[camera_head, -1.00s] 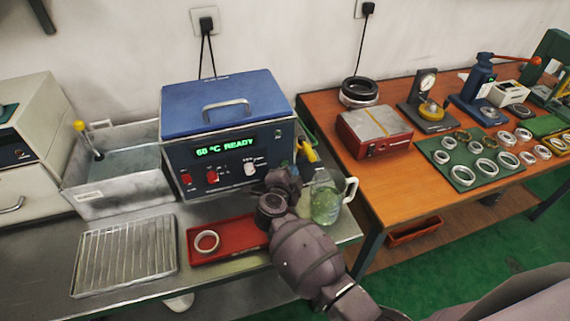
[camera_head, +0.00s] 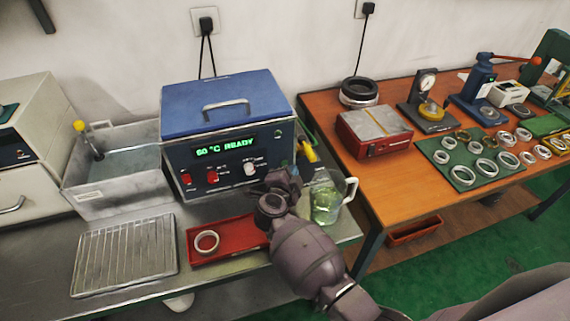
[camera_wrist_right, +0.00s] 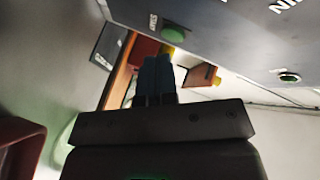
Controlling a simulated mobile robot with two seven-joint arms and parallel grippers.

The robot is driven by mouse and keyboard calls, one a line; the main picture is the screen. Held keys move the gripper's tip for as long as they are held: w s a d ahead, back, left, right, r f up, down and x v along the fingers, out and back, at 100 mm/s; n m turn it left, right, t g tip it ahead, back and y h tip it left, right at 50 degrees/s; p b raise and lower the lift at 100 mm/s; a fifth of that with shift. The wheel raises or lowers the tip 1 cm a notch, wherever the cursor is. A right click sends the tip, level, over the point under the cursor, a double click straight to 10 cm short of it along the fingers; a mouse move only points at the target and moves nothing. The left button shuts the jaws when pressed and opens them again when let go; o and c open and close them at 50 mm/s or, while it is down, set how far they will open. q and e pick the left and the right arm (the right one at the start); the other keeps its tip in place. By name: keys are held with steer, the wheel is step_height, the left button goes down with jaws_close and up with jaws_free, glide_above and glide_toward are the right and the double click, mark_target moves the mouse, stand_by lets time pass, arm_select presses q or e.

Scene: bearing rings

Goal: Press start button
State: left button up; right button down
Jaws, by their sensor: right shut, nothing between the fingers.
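The blue-topped heater unit (camera_head: 228,100) stands on the metal bench, and its green display reads "60 °C READY". In the right wrist view a green round button (camera_wrist_right: 174,35) with a small label sits on the unit's grey front panel. My right gripper (camera_wrist_right: 157,62) is shut and empty, with its blue-grey fingertips just below the button in that picture; I cannot tell whether they touch the panel. In the head view my right arm covers the panel's lower right, and the button is hidden. My left gripper is not in view.
A red tray (camera_head: 228,252) with a metal ring (camera_head: 207,242) lies in front of the unit. A glass jug (camera_head: 326,203) stands close to the right of my gripper. A wire rack (camera_head: 125,255) and metal tank (camera_head: 120,190) are at left.

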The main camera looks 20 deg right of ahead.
steer(key=shift+w, duration=0.1)
stand_by(0.3)
steer(key=shift+w, duration=0.4)
steer(key=shift+w, duration=0.1)
stand_by(0.4)
steer(key=shift+s+r+p, duration=0.1)
steer(key=shift+s+p, duration=0.45)
steer(key=shift+p, duration=0.05)
